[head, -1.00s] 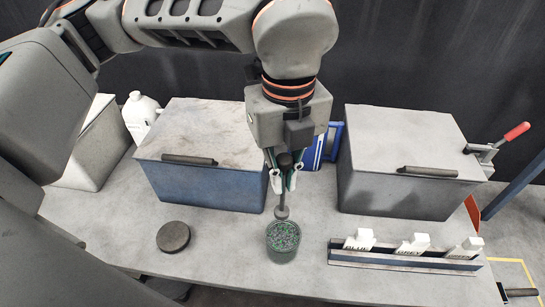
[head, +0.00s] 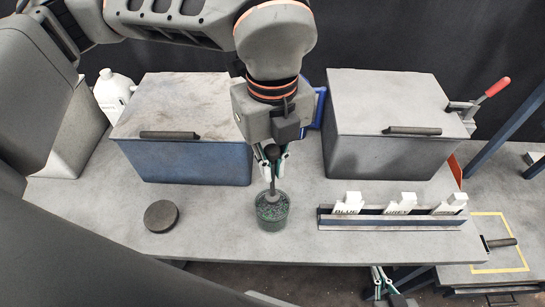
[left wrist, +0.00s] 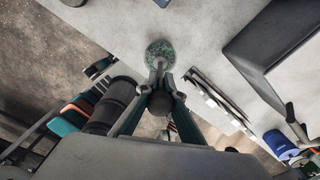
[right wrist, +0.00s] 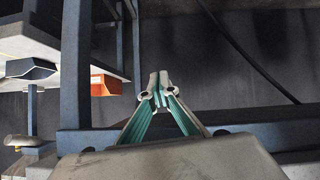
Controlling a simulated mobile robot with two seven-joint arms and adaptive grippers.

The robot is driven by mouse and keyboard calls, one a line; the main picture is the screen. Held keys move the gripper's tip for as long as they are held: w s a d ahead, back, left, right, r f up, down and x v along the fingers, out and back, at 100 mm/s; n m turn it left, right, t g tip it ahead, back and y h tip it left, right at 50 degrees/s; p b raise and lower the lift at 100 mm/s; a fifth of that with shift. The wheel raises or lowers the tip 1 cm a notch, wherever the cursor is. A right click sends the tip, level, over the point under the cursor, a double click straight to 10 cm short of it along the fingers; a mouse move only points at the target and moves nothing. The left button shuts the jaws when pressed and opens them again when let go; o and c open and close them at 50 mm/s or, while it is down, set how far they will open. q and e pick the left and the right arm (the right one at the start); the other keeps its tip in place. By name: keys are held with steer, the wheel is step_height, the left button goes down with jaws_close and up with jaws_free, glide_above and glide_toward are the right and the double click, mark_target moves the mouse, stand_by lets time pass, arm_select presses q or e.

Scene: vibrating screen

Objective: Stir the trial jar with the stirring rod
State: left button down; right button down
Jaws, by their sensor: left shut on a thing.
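The trial jar (head: 272,219), a clear round pot with dark green and grey granules, stands near the table's front edge. It also shows in the left wrist view (left wrist: 160,49). The rod also shows in the left wrist view (left wrist: 159,67). My right gripper (right wrist: 156,88) is shut and empty, low in front of the table.
A dark round disc (head: 161,216) lies left of the jar. A rack (head: 390,222) with several white labelled pieces stands to the right. Behind are a blue lidded box (head: 190,160) and a grey lidded box (head: 375,155). The table around the jar is clear.

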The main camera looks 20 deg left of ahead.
mark_target(273, 195)
arm_select(q)
steer(key=shift+f+b, duration=1.45)
steer(key=shift+f, duration=0.25)
steer(key=shift+f+b, duration=0.5)
steer(key=shift+f, duration=0.1)
steer(key=shift+f+b, duration=0.65)
steer(key=shift+f, duration=0.25)
steer(key=shift+f+b, duration=0.5)
steer(key=shift+f, duration=0.25)
